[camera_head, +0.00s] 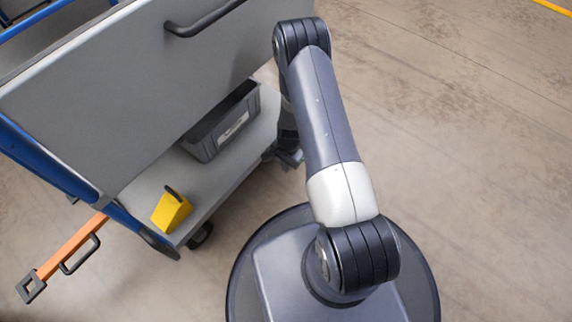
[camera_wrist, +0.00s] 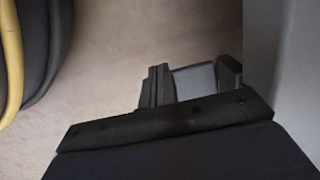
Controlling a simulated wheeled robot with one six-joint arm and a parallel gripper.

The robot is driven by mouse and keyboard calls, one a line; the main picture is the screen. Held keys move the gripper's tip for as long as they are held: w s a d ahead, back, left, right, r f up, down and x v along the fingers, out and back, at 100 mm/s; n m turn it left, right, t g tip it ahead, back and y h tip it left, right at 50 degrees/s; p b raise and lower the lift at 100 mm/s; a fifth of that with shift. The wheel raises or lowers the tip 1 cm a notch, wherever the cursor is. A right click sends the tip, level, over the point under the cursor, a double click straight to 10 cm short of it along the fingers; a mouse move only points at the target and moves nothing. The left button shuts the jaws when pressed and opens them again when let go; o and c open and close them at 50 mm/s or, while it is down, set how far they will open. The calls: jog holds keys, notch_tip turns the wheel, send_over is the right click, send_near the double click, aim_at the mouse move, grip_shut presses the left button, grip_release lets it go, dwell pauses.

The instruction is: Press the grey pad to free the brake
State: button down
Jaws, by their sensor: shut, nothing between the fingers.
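My gripper (camera_head: 289,158) is low beside the right end of the cart's lower shelf, partly hidden behind my arm in the head view. It is shut and holds nothing. The wrist view shows its dark body across the bottom. A small grey face (camera_wrist: 195,80) shows between dark parts just past that body; I cannot tell whether it is the grey pad or part of my gripper. I cannot make out the pad in the head view. The cart (camera_head: 90,95) has a large grey panel and blue tubes.
A grey bin (camera_head: 222,125) and a yellow wedge-shaped block (camera_head: 172,211) sit on the lower shelf (camera_head: 150,180). An orange bar (camera_head: 70,245) with a dark handle sticks out at the lower left. A dark handle (camera_head: 205,20) is on the panel. The floor on the right is clear.

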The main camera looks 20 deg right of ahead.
notch_tip(320, 180, up, 11)
jog(key=p, duration=0.4)
jog(key=shift+w+d+p, duration=0.3)
jog(key=shift+d, duration=0.15)
jog(key=shift+f, duration=0.15)
notch_tip(320, 180, down, 11)
jog(key=a+b, duration=0.1)
jog(key=b, duration=0.3)
jog(key=shift+s, duration=0.35)
jog(key=shift+f, duration=0.1)
